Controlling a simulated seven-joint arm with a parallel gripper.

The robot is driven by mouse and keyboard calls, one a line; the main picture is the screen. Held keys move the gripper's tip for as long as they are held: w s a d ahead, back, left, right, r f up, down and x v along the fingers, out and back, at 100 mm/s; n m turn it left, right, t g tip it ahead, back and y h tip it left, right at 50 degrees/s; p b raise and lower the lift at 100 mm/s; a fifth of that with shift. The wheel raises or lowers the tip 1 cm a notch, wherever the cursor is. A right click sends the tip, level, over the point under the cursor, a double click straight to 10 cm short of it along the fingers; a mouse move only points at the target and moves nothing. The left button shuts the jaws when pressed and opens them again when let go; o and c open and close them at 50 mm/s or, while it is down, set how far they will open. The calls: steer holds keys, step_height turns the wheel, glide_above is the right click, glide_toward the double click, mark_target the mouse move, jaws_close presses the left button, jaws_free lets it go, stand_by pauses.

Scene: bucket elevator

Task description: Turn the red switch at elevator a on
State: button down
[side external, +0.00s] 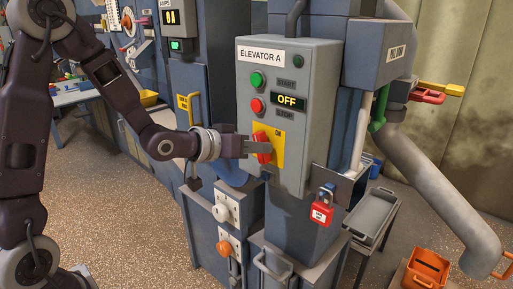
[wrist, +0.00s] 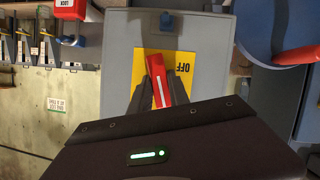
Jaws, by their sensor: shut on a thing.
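The grey control box (side external: 313,62) labelled ELEVATOR A stands in the middle of the side external view. Its display (side external: 288,101) reads OFF. The red switch (side external: 263,148) sits on a yellow plate (side external: 277,142) low on the box's front. In the wrist view the red switch (wrist: 160,82) stands slightly tilted on the yellow plate (wrist: 181,58), where OFF is printed upside down. My gripper (side external: 257,147) reaches in from the left and is shut on the red switch; in the wrist view its dark fingers (wrist: 162,92) lie on both sides of the handle.
A green button (side external: 257,80) and a red button (side external: 257,105) sit above the switch. A red padlock (side external: 321,213) hangs below the box. A thick grey pipe (side external: 440,185) and a grey cart tray (side external: 371,213) stand at right. Speckled floor is open at left.

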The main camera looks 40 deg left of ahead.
steer(key=shift+d+m+y, duration=0.15)
steer(key=shift+m+y, duration=0.55)
steer(key=shift+m, duration=0.4)
steer(key=c, duration=1.2)
jaws_free()
steer(key=shift+c, duration=0.2)
steer(key=s+r, duration=0.4)
steer(key=r, duration=0.5)
steer(key=shift+s, duration=0.3)
